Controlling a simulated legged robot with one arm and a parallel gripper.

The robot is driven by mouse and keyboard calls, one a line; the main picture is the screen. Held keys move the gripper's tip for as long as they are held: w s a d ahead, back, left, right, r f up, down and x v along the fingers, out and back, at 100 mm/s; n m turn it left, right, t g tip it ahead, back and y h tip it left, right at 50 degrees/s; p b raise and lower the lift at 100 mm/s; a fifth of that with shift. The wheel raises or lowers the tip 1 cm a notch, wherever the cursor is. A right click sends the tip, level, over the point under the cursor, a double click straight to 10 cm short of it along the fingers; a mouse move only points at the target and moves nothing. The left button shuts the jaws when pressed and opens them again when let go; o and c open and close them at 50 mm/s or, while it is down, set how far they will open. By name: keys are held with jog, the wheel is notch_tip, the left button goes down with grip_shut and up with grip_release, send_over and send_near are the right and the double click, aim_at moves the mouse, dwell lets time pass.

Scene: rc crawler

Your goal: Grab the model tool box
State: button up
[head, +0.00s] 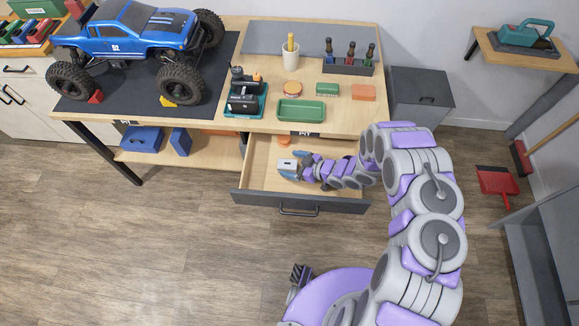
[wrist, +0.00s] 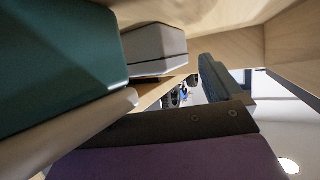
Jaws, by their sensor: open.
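A small light grey box with a dark mark on top, which looks like the model tool box (head: 286,164), lies in the open drawer (head: 262,190) under the workbench. My gripper (head: 293,165) reaches into the drawer from the right. Its blue-green fingers are open, one on the far side and one on the near side of the box. In the wrist view the grey box (wrist: 158,48) shows beyond a large green surface at the left. I cannot tell whether a finger touches it. The box's lower part is hidden.
An orange round item (head: 284,140) lies at the back of the drawer. The bench top above holds a blue crawler (head: 135,32), a green tray (head: 301,110) and a bottle rack (head: 348,66). A grey bin (head: 420,92) stands at the right.

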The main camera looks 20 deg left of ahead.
jog(key=shift+a+f, duration=0.1)
jog(key=shift+a, duration=0.55)
jog(key=shift+c, duration=1.2)
jog(key=shift+a+f, duration=0.1)
jog(key=shift+a, duration=0.1)
jog(key=shift+c, duration=1.4)
jog(key=shift+d, duration=0.6)
jog(key=c, duration=0.6)
jog(key=shift+a, duration=0.45)
jog(key=c, duration=0.5)
jog(key=shift+d, duration=0.1)
jog(key=shift+d, duration=0.1)
